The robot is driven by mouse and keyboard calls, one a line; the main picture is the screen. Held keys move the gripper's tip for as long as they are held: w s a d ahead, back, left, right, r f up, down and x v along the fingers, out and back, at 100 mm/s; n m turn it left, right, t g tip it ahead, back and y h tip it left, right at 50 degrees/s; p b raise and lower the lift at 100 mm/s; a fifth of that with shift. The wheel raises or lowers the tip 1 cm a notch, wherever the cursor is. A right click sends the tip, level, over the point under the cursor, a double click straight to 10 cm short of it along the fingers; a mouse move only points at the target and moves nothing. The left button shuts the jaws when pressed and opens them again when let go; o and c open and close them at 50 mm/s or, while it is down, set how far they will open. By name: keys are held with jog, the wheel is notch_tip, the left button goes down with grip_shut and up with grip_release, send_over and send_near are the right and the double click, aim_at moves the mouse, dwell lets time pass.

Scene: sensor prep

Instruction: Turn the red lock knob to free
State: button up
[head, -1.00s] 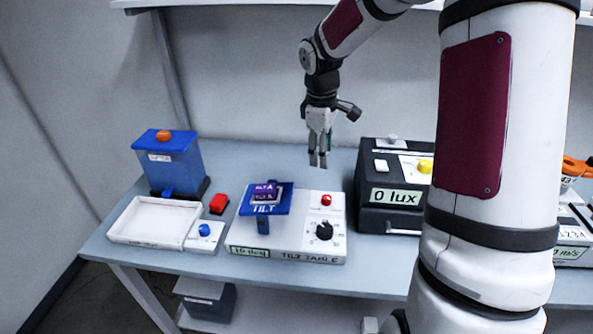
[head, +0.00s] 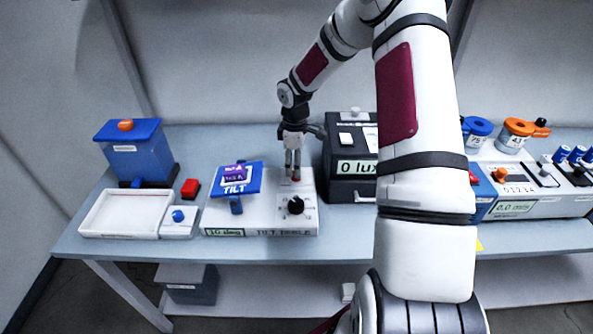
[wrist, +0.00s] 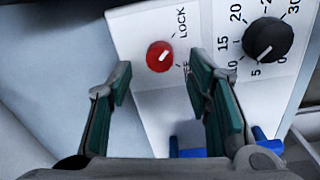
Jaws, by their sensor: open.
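The red lock knob (wrist: 159,56) is on the white panel of the tilt table (head: 262,230). In the wrist view its white mark slants up and to the right, on the side of the LOCK label (wrist: 181,22). A second label below is partly hidden by a finger; only its last letters show. My gripper (wrist: 162,82) is open, with its green-padded fingers on either side of the knob in the picture and nothing between them. In the head view my gripper (head: 294,178) points down over the knob, which it mostly hides. I cannot tell whether a finger touches it.
A black dial (head: 296,205) with a number scale sits just in front of the knob. The blue tilt plate (head: 243,187) stands to the left. The black lux box (head: 350,183) is close on the right. A white tray (head: 88,229) lies further left.

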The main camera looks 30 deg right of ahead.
jog(key=shift+f, duration=1.7)
grip_shut()
